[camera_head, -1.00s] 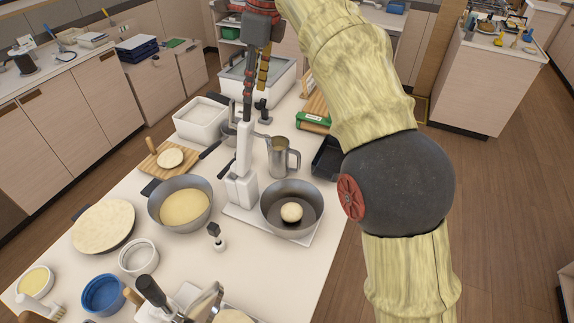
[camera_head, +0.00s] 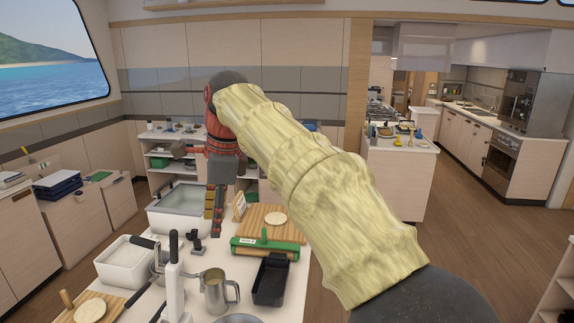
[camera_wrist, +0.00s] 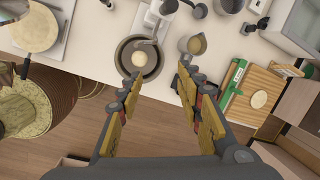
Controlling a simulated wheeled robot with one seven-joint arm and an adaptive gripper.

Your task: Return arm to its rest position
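My arm with its yellow, wood-like sleeves crosses the head view from lower right to upper centre. My gripper (camera_head: 215,212) hangs down from its end, above the white counter (camera_head: 292,296). In the wrist view my gripper (camera_wrist: 160,78) has its two yellow-padded fingers spread wide, with nothing between them. Below the fingers lie a pan (camera_wrist: 124,52) with a pale dough ball (camera_wrist: 138,59) and a metal pitcher (camera_wrist: 193,44), both apart from the fingers.
A green-edged tool (camera_head: 262,246), a wooden board (camera_head: 283,226), a black tray (camera_head: 271,280) and the pitcher (camera_head: 214,292) stand on the counter. A white tub (camera_head: 124,266) is at left. Wooden floor (camera_head: 476,232) is open to the right.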

